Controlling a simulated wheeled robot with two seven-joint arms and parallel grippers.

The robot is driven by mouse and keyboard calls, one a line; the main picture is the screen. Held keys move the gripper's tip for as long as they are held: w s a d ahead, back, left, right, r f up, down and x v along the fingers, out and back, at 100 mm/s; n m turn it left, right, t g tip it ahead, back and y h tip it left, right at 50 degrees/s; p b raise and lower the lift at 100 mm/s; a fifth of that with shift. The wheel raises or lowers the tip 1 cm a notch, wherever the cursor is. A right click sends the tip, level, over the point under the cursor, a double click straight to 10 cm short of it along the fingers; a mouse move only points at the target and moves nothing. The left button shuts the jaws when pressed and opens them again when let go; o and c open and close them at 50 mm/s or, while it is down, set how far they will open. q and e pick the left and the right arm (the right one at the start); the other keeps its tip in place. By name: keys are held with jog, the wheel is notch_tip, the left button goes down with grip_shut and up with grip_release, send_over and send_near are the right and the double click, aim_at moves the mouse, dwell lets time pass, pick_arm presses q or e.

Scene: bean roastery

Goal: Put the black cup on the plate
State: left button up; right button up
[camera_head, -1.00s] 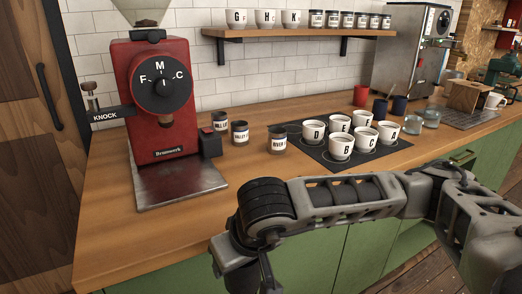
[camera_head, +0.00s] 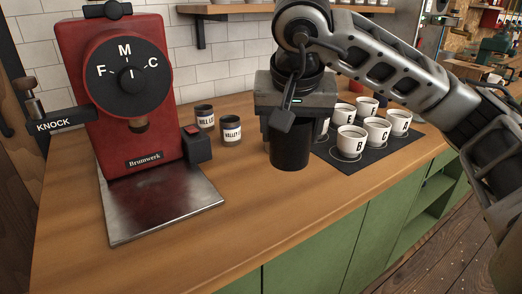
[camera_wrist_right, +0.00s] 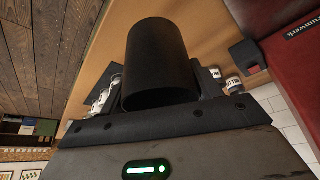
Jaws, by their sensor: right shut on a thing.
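My right gripper (camera_head: 290,135) is shut on a plain black cup (camera_head: 290,153). The cup points downward from the gripper, over the counter left of the white cups. I cannot tell whether its base touches the counter. In the right wrist view the black cup (camera_wrist_right: 160,60) fills the upper middle, in front of the gripper. A flat metal plate (camera_head: 165,208) lies under the red grinder at left, and nothing stands on its visible part. The cup is apart from it, to its right. My left gripper is not in view.
Two labelled black jars (camera_head: 231,130) stand between the grinder (camera_head: 125,100) and my gripper. Lettered white cups (camera_head: 350,143) stand on a dark mat (camera_head: 368,160) just right of the held cup. The front counter (camera_head: 250,205) is clear.

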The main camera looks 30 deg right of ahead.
jog(key=w+d+f, duration=0.1)
jog(key=w+f, duration=0.2)
jog(key=w+d+f, duration=0.2)
jog(key=w+f, duration=0.1)
jog(key=w, duration=0.1)
jog(key=w+d+f+b, duration=0.1)
jog(key=w+d+f, duration=0.1)
jog(key=w+f, duration=0.1)
jog(key=shift+w+d+f, duration=0.15)
jog(key=shift+w, duration=0.6)
jog(key=shift+w+d+f, duration=0.1)
jog(key=shift+w+f, duration=0.1)
jog(key=shift+f, duration=1.5)
jog(key=shift+f, duration=0.2)
jog(key=o, duration=1)
jog(key=shift+o, duration=0.2)
